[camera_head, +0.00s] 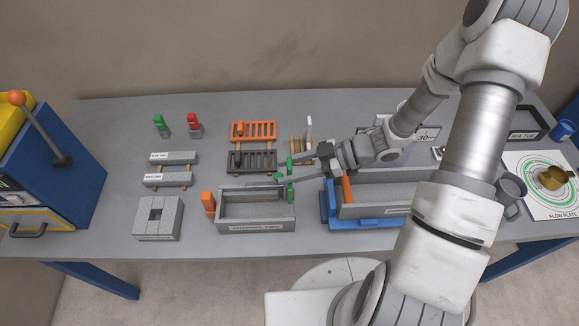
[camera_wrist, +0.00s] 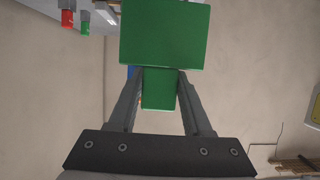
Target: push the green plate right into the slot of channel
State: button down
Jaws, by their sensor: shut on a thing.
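The green plate (camera_head: 290,191) is held by my gripper (camera_head: 281,169) near the right end of the grey channel (camera_head: 256,226) in the head view. In the wrist view the green plate (camera_wrist: 165,35) fills the top middle, and its narrower green handle block sits between the two fingers of my gripper (camera_wrist: 160,80). The fingers are shut on that block. The plate appears above or beside the channel's right end; I cannot tell whether it touches. An orange plate (camera_head: 208,202) stands at the channel's left end. The slot itself is hard to make out.
A second grey trough on a blue base (camera_head: 328,212), with an orange piece (camera_head: 347,190), stands close on the right. Orange (camera_head: 253,131) and dark (camera_head: 251,161) racks lie behind the channel. A grey block (camera_head: 158,218) stands left. Bare table lies behind the racks.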

aim_at(290, 186)
jog(key=shift+f+b, duration=1.85)
jog(key=shift+f, duration=1)
jog(key=shift+f, duration=0.85)
jog(key=shift+r, duration=0.15)
jog(key=shift+r+p, duration=0.4)
jog(key=shift+r, duration=0.05)
dwell(1.7)
jog(key=shift+f, duration=0.6)
jog(key=shift+c, duration=1.3)
grip_release()
